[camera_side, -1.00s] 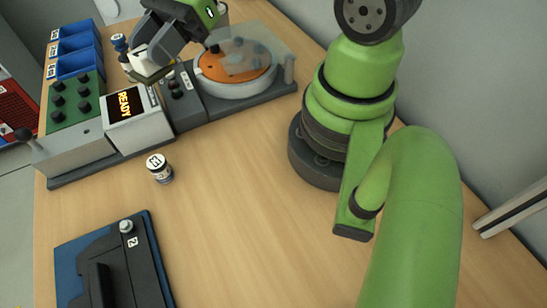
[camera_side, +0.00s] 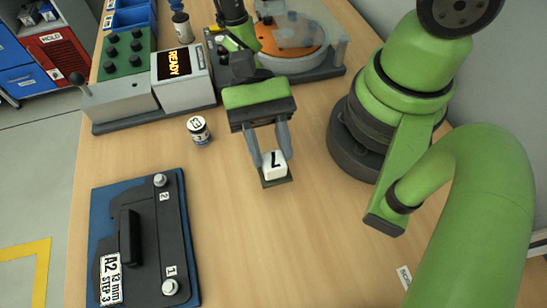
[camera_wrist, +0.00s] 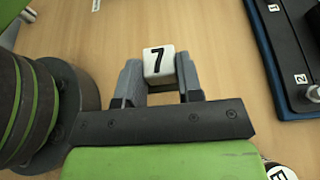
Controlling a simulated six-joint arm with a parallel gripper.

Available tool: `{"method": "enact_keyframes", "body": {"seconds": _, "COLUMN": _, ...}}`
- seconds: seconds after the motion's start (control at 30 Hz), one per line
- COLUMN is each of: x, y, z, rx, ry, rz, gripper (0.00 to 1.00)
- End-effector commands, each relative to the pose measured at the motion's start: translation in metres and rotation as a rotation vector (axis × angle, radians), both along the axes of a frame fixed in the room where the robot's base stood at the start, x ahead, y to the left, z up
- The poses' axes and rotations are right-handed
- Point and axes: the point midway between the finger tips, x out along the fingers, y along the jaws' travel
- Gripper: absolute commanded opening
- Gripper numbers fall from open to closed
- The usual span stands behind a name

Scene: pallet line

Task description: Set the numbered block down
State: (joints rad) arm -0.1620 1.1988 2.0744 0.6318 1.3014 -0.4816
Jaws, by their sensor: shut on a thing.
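The numbered block (camera_side: 274,167) is white with a black 7 on it. My gripper (camera_side: 270,158) is shut on it, one finger on each side, over the wooden table right of the small jar. A dark edge shows just under the block in the side view; I cannot tell whether the block touches the table. In the wrist view the block (camera_wrist: 158,65) sits between the fingertips of my gripper (camera_wrist: 159,72), with its 7 in plain sight.
A dark fixture plate (camera_side: 145,240) on a blue base lies front left. The small labelled jar (camera_side: 198,131) stands between it and the control box reading READY (camera_side: 182,75). A turntable with an orange disc (camera_side: 292,38) is at the back. Bare table surrounds the block.

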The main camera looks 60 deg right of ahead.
Motion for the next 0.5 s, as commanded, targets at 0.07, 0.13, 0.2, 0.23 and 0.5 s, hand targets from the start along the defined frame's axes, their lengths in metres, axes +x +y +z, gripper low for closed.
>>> {"method": "enact_keyframes", "body": {"seconds": 0.07, "x": 0.0, "y": 0.0, "z": -0.01, "rx": -0.001, "ry": 0.004, "rz": -0.002, "gripper": 0.04}}
{"method": "enact_keyframes", "body": {"seconds": 0.13, "x": -0.001, "y": 0.0, "z": -0.021, "rx": -0.003, "ry": 0.004, "rz": -0.002, "gripper": 0.04}}
{"method": "enact_keyframes", "body": {"seconds": 0.2, "x": 0.0, "y": 0.0, "z": -0.031, "rx": -0.002, "ry": 0.003, "rz": -0.002, "gripper": 0.04}}
{"method": "enact_keyframes", "body": {"seconds": 0.23, "x": 0.0, "y": 0.0, "z": -0.034, "rx": -0.002, "ry": 0.003, "rz": -0.002, "gripper": 0.04}}
{"method": "enact_keyframes", "body": {"seconds": 0.5, "x": 0.0, "y": 0.0, "z": -0.04, "rx": -0.001, "ry": 0.0, "rz": -0.003, "gripper": 0.04}}
